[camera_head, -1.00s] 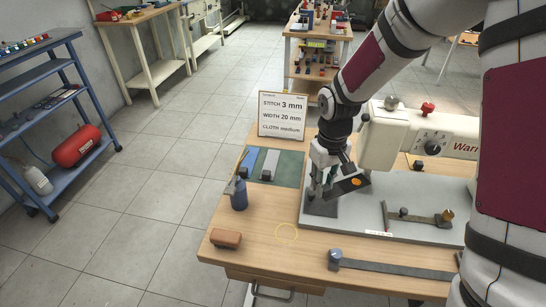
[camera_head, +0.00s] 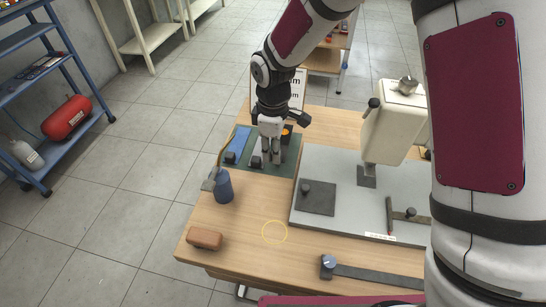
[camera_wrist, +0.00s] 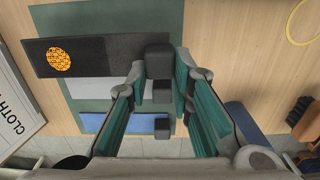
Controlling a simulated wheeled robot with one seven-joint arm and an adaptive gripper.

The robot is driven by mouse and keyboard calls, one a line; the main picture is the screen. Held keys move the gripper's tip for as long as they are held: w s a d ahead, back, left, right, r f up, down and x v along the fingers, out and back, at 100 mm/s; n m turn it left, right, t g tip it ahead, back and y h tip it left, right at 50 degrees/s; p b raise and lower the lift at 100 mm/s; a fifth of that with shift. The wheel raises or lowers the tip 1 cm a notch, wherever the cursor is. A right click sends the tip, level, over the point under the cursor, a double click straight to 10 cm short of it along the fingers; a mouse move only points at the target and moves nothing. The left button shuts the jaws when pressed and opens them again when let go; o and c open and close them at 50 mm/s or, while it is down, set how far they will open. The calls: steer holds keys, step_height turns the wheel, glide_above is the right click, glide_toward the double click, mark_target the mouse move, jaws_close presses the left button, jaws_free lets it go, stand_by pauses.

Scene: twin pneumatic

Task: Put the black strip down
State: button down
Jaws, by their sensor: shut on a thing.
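In the head view my gripper (camera_head: 271,160) is over the mat and hides most of the strip. In the wrist view my gripper (camera_wrist: 160,88) is shut on the strip's dark knob (camera_wrist: 158,60). I cannot tell whether the strip touches the mat. A grey strip (camera_wrist: 98,86) and a blue strip (camera_wrist: 107,121) lie alongside, each with a dark knob; the blue strip also shows in the head view (camera_head: 240,139).
A sign (camera_head: 297,88) stands behind my gripper. The sewing machine (camera_head: 393,122) and its grey plate (camera_head: 345,215), with a dark knobbed square (camera_head: 318,198), are at right.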

steer(key=shift+f, duration=1.8)
steer(key=shift+f, duration=0.15)
steer(key=c, duration=1.4)
jaws_free()
step_height(320, 180, up, 12)
